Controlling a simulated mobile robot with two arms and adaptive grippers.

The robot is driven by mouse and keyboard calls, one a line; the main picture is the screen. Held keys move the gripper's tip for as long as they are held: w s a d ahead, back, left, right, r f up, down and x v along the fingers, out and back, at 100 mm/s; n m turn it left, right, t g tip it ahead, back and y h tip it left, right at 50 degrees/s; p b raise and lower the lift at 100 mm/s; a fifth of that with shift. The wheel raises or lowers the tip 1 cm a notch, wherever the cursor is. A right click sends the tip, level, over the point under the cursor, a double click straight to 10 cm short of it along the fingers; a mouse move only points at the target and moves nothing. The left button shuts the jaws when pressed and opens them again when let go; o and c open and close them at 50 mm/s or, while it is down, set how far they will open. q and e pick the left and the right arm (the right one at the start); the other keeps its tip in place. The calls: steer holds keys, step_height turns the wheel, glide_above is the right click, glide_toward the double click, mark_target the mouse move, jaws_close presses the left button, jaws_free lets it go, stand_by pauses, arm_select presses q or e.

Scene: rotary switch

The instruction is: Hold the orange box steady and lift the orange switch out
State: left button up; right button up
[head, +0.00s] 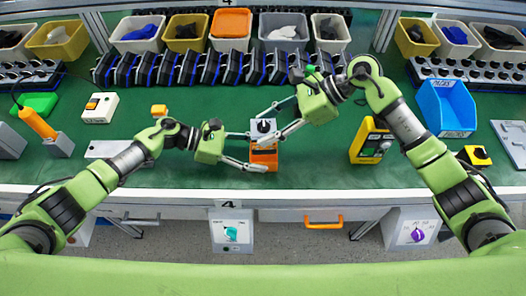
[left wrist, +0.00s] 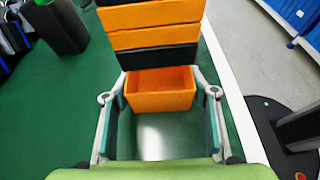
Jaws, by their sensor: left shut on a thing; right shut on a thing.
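The orange box (head: 264,159) stands on the green bench near the front middle. In the left wrist view the orange box (left wrist: 160,92) shows an open-looking top between my left fingers. My left gripper (head: 257,152) is shut on the box, one finger on each side. The orange switch, with a grey top (head: 264,126), is directly above the box. In the left wrist view the switch (left wrist: 153,38) shows orange and black bands and leans toward the top. My right gripper (head: 263,128) is shut on the switch; its contact is partly hidden.
A yellow device (head: 371,140) stands to the right, and a blue bin (head: 446,106) lies beyond it. A small orange block (head: 159,109) and a white switch box (head: 100,107) are at left. Racks of dark modules (head: 200,68) line the back.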

arm_select(q)
steer(key=o, duration=1.2)
steer(key=shift+a, duration=0.15)
steer(key=v, duration=1.1)
steer(key=shift+a+r, duration=0.1)
steer(key=shift+a, duration=0.25)
